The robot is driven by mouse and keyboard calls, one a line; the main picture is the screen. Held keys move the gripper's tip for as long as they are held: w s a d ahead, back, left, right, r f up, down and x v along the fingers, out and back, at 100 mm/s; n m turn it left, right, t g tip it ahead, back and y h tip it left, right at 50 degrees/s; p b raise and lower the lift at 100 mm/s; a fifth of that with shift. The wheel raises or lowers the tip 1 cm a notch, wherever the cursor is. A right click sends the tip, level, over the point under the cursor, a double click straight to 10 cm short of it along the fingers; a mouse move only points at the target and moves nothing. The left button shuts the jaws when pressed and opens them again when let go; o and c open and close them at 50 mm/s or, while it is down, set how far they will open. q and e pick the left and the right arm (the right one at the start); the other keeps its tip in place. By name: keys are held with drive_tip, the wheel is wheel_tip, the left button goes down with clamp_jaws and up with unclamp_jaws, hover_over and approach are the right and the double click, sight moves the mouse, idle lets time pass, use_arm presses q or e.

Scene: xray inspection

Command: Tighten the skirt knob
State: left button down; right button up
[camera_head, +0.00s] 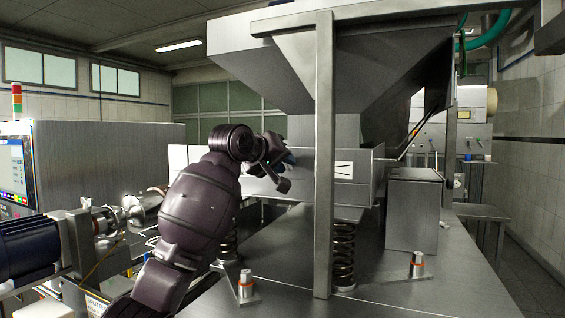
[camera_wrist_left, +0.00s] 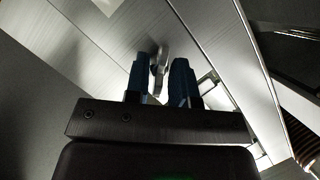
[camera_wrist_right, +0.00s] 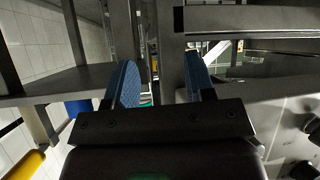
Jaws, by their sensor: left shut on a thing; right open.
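The skirt knob (camera_wrist_left: 158,58) is a small grey metal piece against a brushed-metal panel (camera_wrist_left: 110,40) in the left wrist view. My left gripper (camera_wrist_left: 162,75) is shut on it, with one blue finger on each side. In the head view my left gripper (camera_head: 285,162) is at the side of the steel skirt box (camera_head: 348,168) under the large hopper (camera_head: 385,70). The knob is hard to make out there. My right gripper (camera_wrist_right: 160,75) is open and empty in the right wrist view, and does not show in the head view.
An upright steel post (camera_head: 324,160) stands just right of my left gripper. Coil springs (camera_head: 343,255) stand on the metal deck (camera_head: 395,290). A blue motor (camera_head: 28,248) and a cabinet with a screen (camera_head: 90,165) are at the left.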

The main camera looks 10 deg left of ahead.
use_arm(q)
drive_tip(key=m+y, duration=0.3)
drive_tip(key=m, duration=0.1)
drive_tip(key=m+y, duration=0.3)
drive_tip(key=m, duration=0.2)
drive_tip(key=shift+d+t, duration=0.2)
drive_tip(key=shift+t, duration=0.2)
drive_tip(key=m+t+y, duration=0.1)
drive_tip(key=m, duration=0.2)
drive_tip(key=m+t+y, duration=0.1)
drive_tip(key=m, duration=0.2)
drive_tip(key=m+t+y+b, duration=0.1)
drive_tip(key=m+y, duration=0.1)
drive_tip(key=m, duration=0.1)
drive_tip(key=shift+s+d+f+m+t, duration=0.1)
drive_tip(key=shift+f+m+t, duration=0.05)
drive_tip(key=shift+m+t, duration=0.15)
idle(0.6)
